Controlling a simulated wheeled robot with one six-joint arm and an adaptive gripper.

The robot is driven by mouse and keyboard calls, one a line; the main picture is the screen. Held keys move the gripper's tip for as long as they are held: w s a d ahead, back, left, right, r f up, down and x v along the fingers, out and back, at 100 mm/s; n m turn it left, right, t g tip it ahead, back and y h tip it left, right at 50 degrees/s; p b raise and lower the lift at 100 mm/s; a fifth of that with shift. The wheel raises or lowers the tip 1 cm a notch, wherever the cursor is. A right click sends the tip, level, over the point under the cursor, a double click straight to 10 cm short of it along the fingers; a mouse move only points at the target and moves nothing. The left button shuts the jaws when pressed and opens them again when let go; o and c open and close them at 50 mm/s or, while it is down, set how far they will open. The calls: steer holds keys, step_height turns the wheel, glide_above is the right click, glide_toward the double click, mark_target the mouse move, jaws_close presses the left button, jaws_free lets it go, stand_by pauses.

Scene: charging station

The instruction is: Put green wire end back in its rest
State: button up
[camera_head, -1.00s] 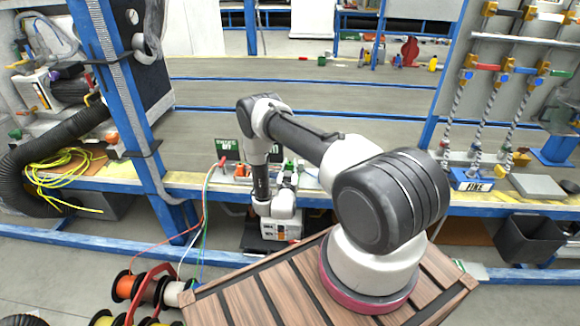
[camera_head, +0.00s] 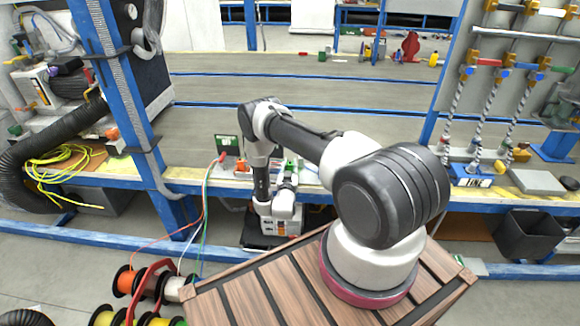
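My gripper (camera_head: 287,180) is beyond my folded arm, at the near edge of the workbench. Its fingers are small and partly hidden by my wrist, so I cannot tell whether they are open or shut. A small green piece (camera_head: 290,164) shows right at the gripper. I cannot tell whether it is the green wire end, or whether it is held. A green wire (camera_head: 204,212) rises from the floor to the bench edge left of my gripper, beside red and pale wires. A red wire end (camera_head: 222,158) stands there. The rest for the green end is not clearly distinguishable.
A small dark panel (camera_head: 227,145) stands on the bench behind the wire ends. A blue post (camera_head: 140,125) rises left of the wires. Wire spools (camera_head: 128,283) stand on the floor at lower left. The bench top (camera_head: 350,125) behind my arm is mostly clear.

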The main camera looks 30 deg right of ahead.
steer(key=o, duration=0.4)
steer(key=v, duration=1.2)
steer(key=shift+f, duration=0.1)
